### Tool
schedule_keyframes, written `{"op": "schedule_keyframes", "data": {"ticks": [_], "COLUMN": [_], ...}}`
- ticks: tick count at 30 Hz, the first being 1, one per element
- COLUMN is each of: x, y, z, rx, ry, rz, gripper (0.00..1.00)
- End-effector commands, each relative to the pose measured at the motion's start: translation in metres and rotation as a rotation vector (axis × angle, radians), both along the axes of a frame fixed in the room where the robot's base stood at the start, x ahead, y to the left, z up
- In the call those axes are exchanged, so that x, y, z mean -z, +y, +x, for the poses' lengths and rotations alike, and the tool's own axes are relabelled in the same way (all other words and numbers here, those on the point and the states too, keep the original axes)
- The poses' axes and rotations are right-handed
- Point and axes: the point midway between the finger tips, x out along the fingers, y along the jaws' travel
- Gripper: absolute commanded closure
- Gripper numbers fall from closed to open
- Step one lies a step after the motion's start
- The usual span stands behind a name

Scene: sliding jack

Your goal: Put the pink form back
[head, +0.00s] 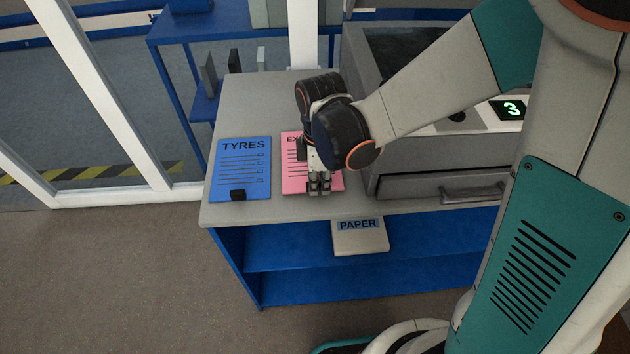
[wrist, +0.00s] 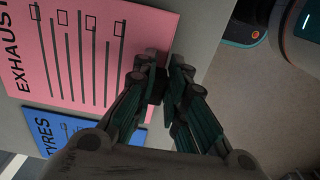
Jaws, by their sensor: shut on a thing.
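The pink form (head: 294,182) lies on the grey worktop, to the right of the blue form, partly hidden under my gripper and wrist in the head view. In the wrist view the pink form (wrist: 120,38) shows the heading EXHAUST and a column of check boxes. My gripper (head: 319,188) is over the form's near edge. In the wrist view my gripper (wrist: 161,86) is shut on a small dark block at that edge. Whether the form is lifted off the worktop cannot be told.
The blue TYRES form (head: 243,160) with a black block lies on the left of the worktop (head: 265,105). A grey machine with a drawer (head: 430,188) stands at the right.

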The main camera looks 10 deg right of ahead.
Motion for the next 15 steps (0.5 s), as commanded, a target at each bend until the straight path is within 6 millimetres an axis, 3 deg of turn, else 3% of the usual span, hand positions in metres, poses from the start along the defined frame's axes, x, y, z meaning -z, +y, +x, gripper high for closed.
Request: {"op": "schedule_keyframes", "data": {"ticks": [2, 13, 15], "x": [0.0108, 0.0126, 0.0120], "y": [-0.0020, -0.0024, -0.0024], "z": [-0.0009, -0.0011, -0.0011], "rx": [0.000, -0.001, -0.001], "ry": [0.000, 0.000, 0.000], "rz": [0.000, 0.000, 0.000], "gripper": [1.00, 1.00, 0.76]}}
